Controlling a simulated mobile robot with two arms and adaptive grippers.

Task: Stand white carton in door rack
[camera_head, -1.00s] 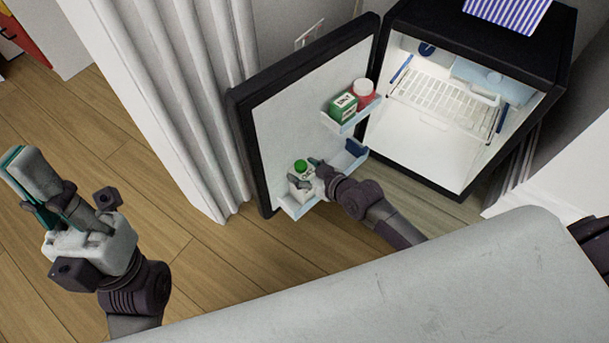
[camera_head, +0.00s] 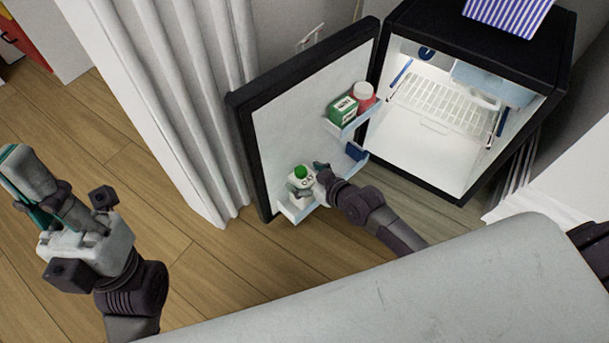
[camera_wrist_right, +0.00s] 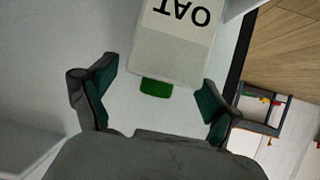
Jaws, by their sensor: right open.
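The white carton (camera_head: 301,181) with a green cap stands in the lower door rack (camera_head: 297,212) of the open fridge door. In the right wrist view the carton (camera_wrist_right: 172,45) shows dark lettering, and its green cap points toward my gripper. My right gripper (camera_head: 312,178) is at the carton. In the wrist view its two fingers (camera_wrist_right: 156,90) are spread wide, with a gap on each side of the carton's cap end. My left gripper (camera_head: 28,180) is at the far left over the floor, away from the fridge; its jaw state is unclear.
The upper door rack (camera_head: 352,123) holds a green box (camera_head: 343,110) and a red jar with a white lid (camera_head: 363,95). The fridge (camera_head: 480,50) is open, with a wire shelf (camera_head: 440,105) inside. A white pleated curtain (camera_head: 165,100) hangs left of the door (camera_head: 300,100).

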